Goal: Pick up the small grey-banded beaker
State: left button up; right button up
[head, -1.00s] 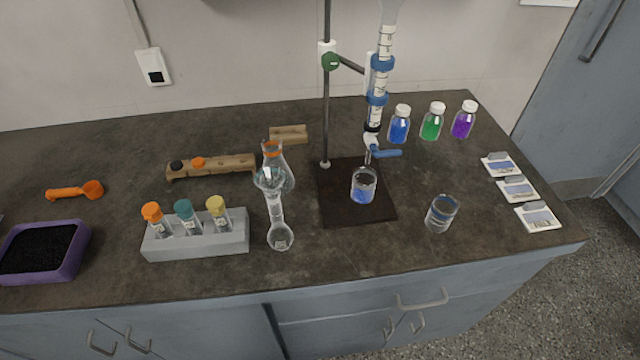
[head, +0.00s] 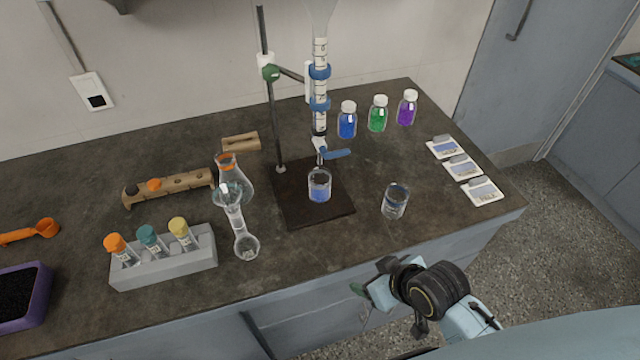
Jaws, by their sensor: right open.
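A small clear glass beaker (head: 395,201) with a grey-looking band stands upright on the dark bench top, right of the burette stand. My right gripper (head: 371,278) is in front of the bench's front edge, below the beaker in the picture. It is open, empty and apart from the beaker. A second beaker (head: 319,186) with blue contents stands on the stand's dark base plate (head: 300,213), under the burette. My left gripper is not in view.
The burette stand (head: 272,110) rises left of the beaker. Blue (head: 347,122), green (head: 378,116) and purple (head: 407,109) bottles stand behind. Small flat cards (head: 463,167) lie to the right. A flask (head: 232,183) and a tube rack (head: 165,260) are left. The bench around the beaker is clear.

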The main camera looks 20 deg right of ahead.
notch_tip(320, 180, up, 4)
jog(key=n+t+y, duration=0.1)
jog(key=t+y, duration=0.2)
jog(key=t, duration=0.3)
send_near(327, 190)
jog(key=x, duration=0.6)
jog(key=shift+s+f, duration=0.15)
jog(key=shift+b+x, duration=0.5)
jog(key=shift+x, duration=2.55)
jog(key=c, duration=1.1)
